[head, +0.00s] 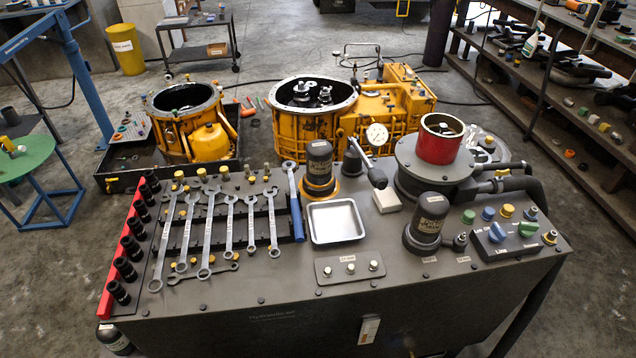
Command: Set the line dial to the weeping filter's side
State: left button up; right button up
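On the right of the bench top, a small dark control box (505,243) carries a blue dial (497,232) and a green dial (527,229). White lettering by them is too small to read surely, so which one is the line dial and where it points I cannot tell. One black filter canister (319,160) stands behind the metal tray, with an amber ring around its base. A second black filter canister (431,213) stands nearer the control box, and no amber shows at its base. Whether the amber is oil I cannot tell. Neither gripper shows.
Wrenches (207,235) lie in a rack on the left of the bench (230,320), beside black sockets on a red rail (120,262). Yellow transmission housings (312,128) stand behind.

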aim_at(496, 233)
jog(key=z, duration=2.05)
jog(key=k+j, duration=0.55)
